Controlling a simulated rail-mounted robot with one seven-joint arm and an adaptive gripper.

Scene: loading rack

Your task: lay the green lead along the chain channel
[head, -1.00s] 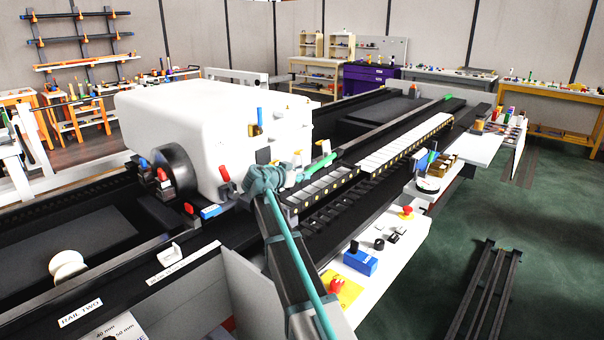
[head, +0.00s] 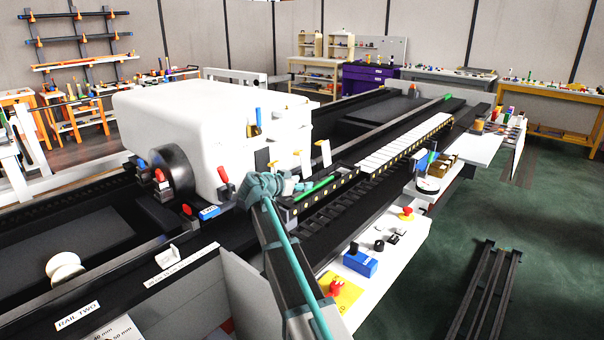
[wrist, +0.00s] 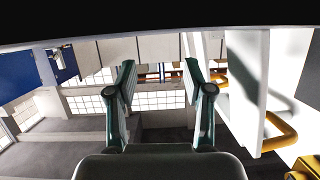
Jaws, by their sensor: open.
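The green lead (head: 318,187) shows in the head view as a short bright length over the dark near stretch of the chain channel (head: 340,182). I cannot tell how deep it sits. White covers (head: 408,146) lie along the channel's far stretch. My gripper (head: 298,188) is at the near end of the channel, beside the lead's near end, partly hidden by my arm. In the wrist view my gripper (wrist: 159,95) has its two fingers apart with nothing between them. The lead does not show in that view.
A large white housing (head: 210,130) stands left of the channel. Upright white tabs (head: 323,152) rise close behind my gripper. A white shelf in front holds a blue box (head: 360,262) and a red button (head: 336,287).

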